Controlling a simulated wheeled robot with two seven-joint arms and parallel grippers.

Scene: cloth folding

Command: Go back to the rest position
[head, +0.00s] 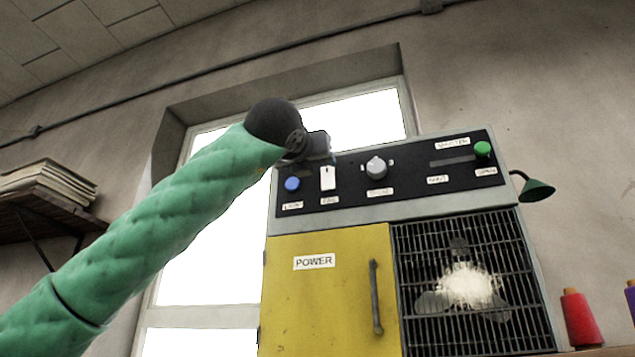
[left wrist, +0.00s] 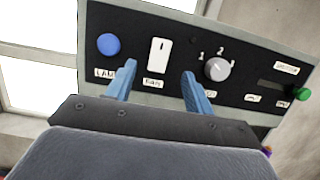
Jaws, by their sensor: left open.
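My left arm, in a green quilted sleeve, reaches up from the lower left in the head view. Its gripper (head: 318,150) is in front of the upper left of the machine's black control panel (head: 345,188), its fingers mostly hidden there. In the left wrist view the left gripper (left wrist: 158,78) shows two blue fingers spread apart with nothing between them. The white rocker switch (left wrist: 157,56) shows just beyond the gap, between the blue button (left wrist: 108,44) and the grey dial (left wrist: 217,68). I cannot tell whether a finger touches the panel. My right gripper is not in view.
Below the panel are a yellow door (head: 330,310) marked POWER and a black grille (head: 465,280) with a bright glow behind it. A green lamp (head: 537,189) sticks out at the right. A red thread spool (head: 581,320) stands lower right. A shelf with books (head: 55,188) is at left.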

